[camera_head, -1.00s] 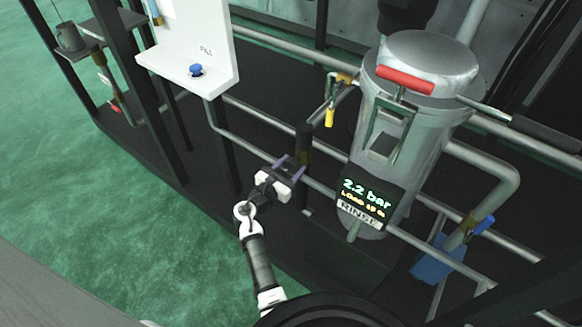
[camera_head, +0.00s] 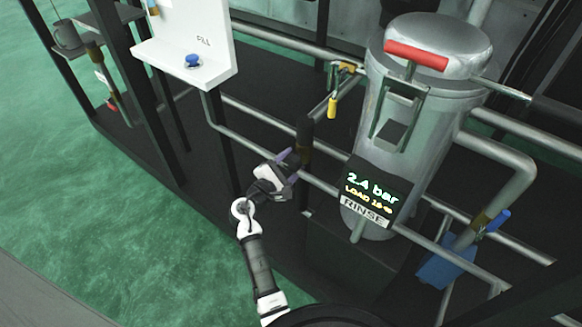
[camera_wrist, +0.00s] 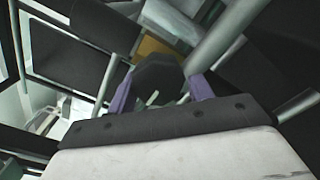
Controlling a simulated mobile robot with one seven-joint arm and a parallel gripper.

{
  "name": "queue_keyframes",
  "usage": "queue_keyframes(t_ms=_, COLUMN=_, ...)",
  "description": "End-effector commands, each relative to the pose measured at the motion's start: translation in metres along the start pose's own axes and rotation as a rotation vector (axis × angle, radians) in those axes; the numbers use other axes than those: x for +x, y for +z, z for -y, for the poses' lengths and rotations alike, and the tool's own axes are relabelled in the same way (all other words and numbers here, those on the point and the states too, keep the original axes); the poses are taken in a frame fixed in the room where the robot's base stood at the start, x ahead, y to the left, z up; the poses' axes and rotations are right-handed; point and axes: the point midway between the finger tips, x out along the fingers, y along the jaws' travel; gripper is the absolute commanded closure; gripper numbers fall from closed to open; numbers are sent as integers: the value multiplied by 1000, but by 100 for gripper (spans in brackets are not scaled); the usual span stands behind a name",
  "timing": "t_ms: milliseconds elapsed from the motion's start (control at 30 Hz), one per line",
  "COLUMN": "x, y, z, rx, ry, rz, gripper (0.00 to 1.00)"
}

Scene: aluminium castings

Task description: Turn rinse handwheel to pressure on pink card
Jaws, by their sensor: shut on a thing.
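In the head view the gripper largely hides the wheel. The rinse display (camera_head: 372,192) on the tank front reads 2.4 bar, with a small load line of about 16 and the label RINSE below. I see no pink card in either view.
The silver tank (camera_head: 425,110) has a red-gripped lever (camera_head: 416,55). A yellow-handled valve (camera_head: 332,106) and a blue-handled valve (camera_head: 496,221) sit on nearby pipes. A white FILL panel (camera_head: 190,35) with a blue knob stands at upper left. Green floor is open at left.

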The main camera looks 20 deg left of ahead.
Motion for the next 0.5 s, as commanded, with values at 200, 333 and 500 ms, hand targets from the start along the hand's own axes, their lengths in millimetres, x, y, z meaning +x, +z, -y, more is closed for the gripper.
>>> queue_keyframes(t_ms=200, x=0, y=-1, z=1, rx=95, ry=-1, rz=1, gripper=72)
queue_keyframes(t_ms=333, x=0, y=0, z=0, rx=125, ry=0, rz=0, gripper=72)
queue_keyframes(t_ms=500, x=0, y=0, z=0, rx=141, ry=-1, rz=-1, gripper=72)
